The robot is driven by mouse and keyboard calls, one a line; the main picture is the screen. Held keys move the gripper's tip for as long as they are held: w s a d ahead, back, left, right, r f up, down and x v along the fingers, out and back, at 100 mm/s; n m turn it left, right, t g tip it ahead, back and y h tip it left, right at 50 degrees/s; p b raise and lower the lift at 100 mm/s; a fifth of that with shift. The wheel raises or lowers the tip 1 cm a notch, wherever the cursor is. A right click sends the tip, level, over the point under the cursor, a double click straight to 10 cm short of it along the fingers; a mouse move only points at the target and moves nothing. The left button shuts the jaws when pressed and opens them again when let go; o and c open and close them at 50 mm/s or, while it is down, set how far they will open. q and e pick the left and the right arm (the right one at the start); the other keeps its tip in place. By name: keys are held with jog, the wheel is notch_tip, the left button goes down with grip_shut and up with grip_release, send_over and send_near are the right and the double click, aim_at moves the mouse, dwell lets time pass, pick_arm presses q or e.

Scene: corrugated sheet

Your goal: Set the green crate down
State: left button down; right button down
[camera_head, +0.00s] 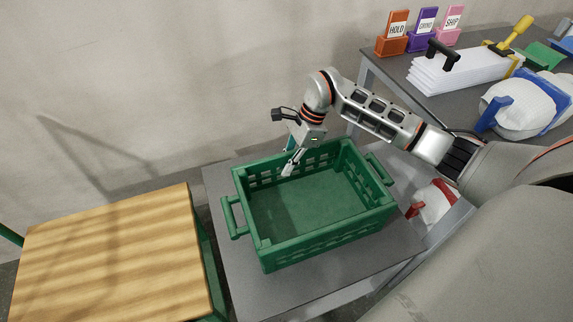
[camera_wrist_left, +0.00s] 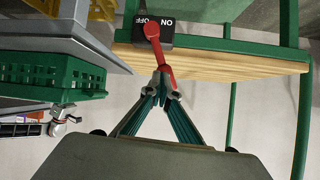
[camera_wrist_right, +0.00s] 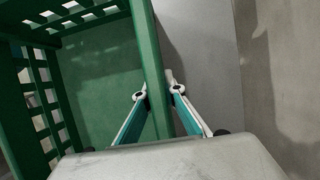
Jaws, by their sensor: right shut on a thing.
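The green crate (camera_head: 335,246) is over the grey table (camera_head: 235,283), empty, its open top facing up. It looks upright and at or very close to the tabletop; I cannot tell whether there is a small gap. My right gripper (camera_head: 288,168) is shut on the crate's far wall. The right wrist view shows the wall's rim (camera_wrist_right: 152,70) between its two fingers (camera_wrist_right: 159,92). My left gripper (camera_wrist_left: 163,91) shows only in its wrist view, fingertips close together, away from the crate (camera_wrist_left: 65,75).
A red lever (camera_wrist_left: 158,50) on a black ON/OFF box (camera_wrist_left: 148,27) appears just beyond my left fingertips; contact is unclear. A wooden-topped table (camera_head: 110,250) stands left of the grey one. A back bench holds HOLD (camera_head: 397,30) and SHIP (camera_head: 451,22) signs and white sheets (camera_head: 465,70).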

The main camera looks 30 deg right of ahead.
pick_arm(q)
jog(key=shift+f, duration=0.1)
jog(key=shift+s+f, duration=0.1)
pick_arm(e)
jog(key=c, duration=2.1)
grip_release()
jog(key=shift+f, duration=0.1)
jog(key=shift+c, duration=0.2)
